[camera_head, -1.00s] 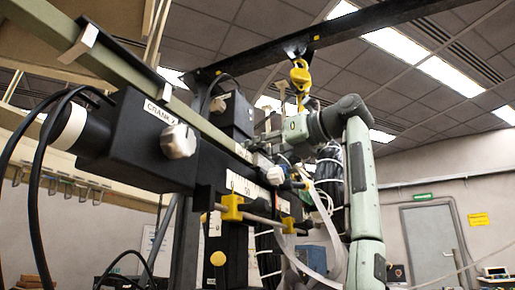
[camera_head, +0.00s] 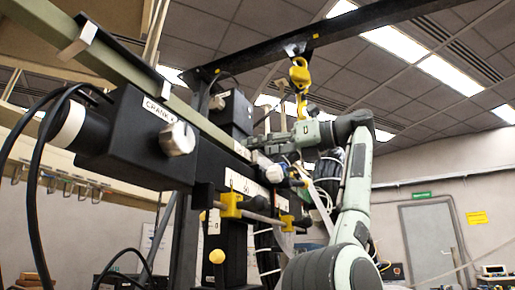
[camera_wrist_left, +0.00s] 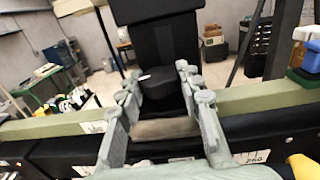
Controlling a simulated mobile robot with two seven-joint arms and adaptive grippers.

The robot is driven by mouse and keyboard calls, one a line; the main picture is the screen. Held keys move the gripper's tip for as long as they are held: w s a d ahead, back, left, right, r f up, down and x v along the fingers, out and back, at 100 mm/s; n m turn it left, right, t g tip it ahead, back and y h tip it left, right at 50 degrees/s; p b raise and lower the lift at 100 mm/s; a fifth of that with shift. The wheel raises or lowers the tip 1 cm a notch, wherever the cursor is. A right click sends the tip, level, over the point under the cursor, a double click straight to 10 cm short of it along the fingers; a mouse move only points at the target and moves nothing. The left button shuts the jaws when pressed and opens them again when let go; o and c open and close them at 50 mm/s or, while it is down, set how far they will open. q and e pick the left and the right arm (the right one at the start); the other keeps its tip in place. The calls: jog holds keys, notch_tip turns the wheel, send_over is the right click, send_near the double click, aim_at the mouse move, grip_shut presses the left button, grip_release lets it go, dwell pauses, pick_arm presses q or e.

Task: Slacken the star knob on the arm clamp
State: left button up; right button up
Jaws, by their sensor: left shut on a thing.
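In the head view, my left gripper (camera_head: 262,160) reaches in from the right side to the pale green rail (camera_head: 205,127); its fingertips are small and partly hidden there. In the left wrist view, the two fingers of my left gripper (camera_wrist_left: 160,98) stand on either side of a dark, rounded knob-like piece (camera_wrist_left: 158,84), and are shut on it. A brownish-grey block (camera_wrist_left: 165,128) lies just below it, in line with the green rail (camera_wrist_left: 262,100). I cannot make out the knob's star shape. My right gripper is not in view.
A black box labelled CRANK (camera_head: 140,140) with a white knob (camera_head: 178,139) stands at left. A yellow hook (camera_head: 300,75) hangs from the dark overhead beam (camera_head: 350,25) above my arm. A yellow clamp (camera_head: 231,204) sits below the rail. Black cables (camera_head: 40,190) loop at left.

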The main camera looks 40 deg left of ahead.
pick_arm(q)
jog(key=o, duration=1.2)
jog(key=shift+m+t, duration=0.3)
jog(key=shift+t, duration=0.2)
